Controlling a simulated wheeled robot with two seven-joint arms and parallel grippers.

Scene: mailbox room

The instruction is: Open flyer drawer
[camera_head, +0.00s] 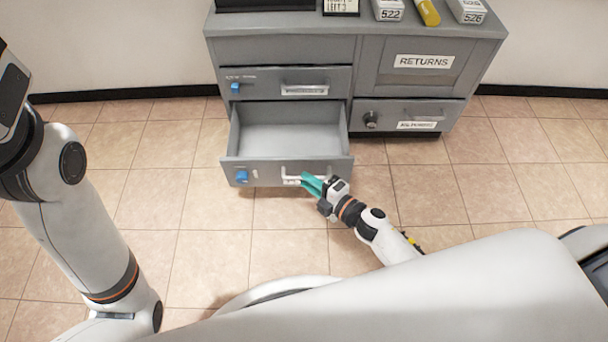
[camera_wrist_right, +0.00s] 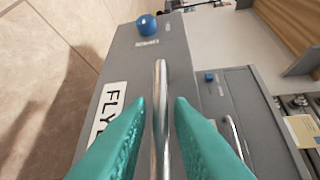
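The flyer drawer (camera_head: 250,173) is the lower left drawer of the grey cabinet. It stands pulled well out, and its inside looks empty. In the right wrist view its front (camera_wrist_right: 125,65) carries a label (camera_wrist_right: 108,110) reading "FLY", the rest hidden by a finger. My right gripper (camera_head: 308,182) is at the drawer's metal handle (camera_head: 291,178). In the right wrist view the teal fingers (camera_wrist_right: 161,103) lie on either side of the handle bar (camera_wrist_right: 160,80), with a visible gap on both sides. My left arm comes in at the left; its gripper is out of frame.
A closed drawer (camera_head: 265,84) sits above the open one. At the right are a RETURNS panel (camera_head: 405,80) and a closed drawer with a dark knob (camera_head: 371,120). Boxes (camera_head: 388,10) and a yellow tube (camera_head: 428,12) stand on the cabinet top. The tiled floor around the drawer is clear.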

